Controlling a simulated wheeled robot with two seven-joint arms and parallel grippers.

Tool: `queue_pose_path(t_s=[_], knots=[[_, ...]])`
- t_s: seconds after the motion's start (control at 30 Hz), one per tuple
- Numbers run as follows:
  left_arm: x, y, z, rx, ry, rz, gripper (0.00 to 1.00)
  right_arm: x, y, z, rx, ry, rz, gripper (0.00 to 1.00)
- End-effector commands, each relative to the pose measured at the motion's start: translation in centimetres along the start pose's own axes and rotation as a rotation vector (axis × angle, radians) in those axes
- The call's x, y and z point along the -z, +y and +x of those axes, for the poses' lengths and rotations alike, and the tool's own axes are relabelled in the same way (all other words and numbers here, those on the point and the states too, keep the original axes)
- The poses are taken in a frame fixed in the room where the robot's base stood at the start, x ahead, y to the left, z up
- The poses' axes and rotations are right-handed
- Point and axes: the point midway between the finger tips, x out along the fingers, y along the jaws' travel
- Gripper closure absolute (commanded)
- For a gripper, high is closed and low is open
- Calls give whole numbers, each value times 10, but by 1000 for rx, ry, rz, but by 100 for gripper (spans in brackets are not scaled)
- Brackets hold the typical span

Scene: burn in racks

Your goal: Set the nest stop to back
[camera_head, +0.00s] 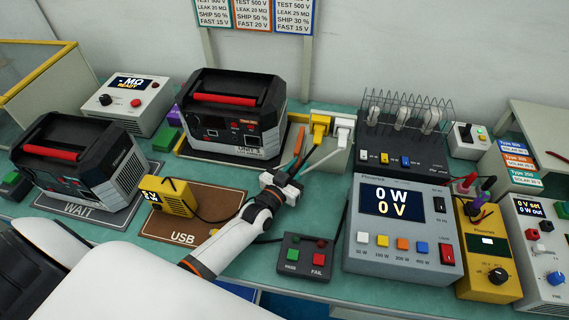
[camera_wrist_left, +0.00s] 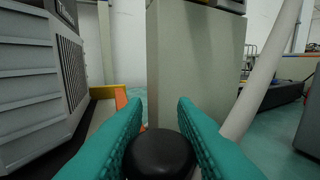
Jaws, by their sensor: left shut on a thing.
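The nest (camera_head: 222,156) is a low yellow-edged tray at the back middle, and a black power station (camera_head: 232,115) with a red handle sits in it. My left gripper (camera_head: 294,168) is at the nest's right side, beside an upright orange piece (camera_head: 298,142). In the left wrist view my teal fingers (camera_wrist_left: 160,125) are closed around a round black knob (camera_wrist_left: 160,155), which I take for the nest stop's. Its stem and travel are hidden. An orange and yellow end piece (camera_wrist_left: 112,94) shows beyond the left finger. My right gripper is not in view.
A beige socket box (camera_wrist_left: 195,75) with yellow and white plugs (camera_head: 320,125) stands close beyond the gripper. A PASS/FAIL box (camera_head: 305,256) and a grey power meter (camera_head: 402,230) stand in front. A second power station (camera_head: 80,160) sits on the WAIT mat.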

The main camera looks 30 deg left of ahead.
Motion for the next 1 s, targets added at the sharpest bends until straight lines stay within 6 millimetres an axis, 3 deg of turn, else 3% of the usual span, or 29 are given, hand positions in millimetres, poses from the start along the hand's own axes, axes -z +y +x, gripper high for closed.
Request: queue_pose_path(t_s=[0.33,0.37,0.47,0.77,0.87,1.0], knots=[[0,-8,3,4,1,-1,100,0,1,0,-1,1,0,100],[0,-8,3,4,1,-1,70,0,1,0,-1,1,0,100],[0,-7,3,3,1,-1,55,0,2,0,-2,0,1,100],[0,-6,1,2,2,0,55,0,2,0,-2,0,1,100],[1,-6,-7,2,2,0,55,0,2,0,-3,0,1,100],[2,-7,-32,3,4,0,55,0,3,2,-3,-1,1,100]])
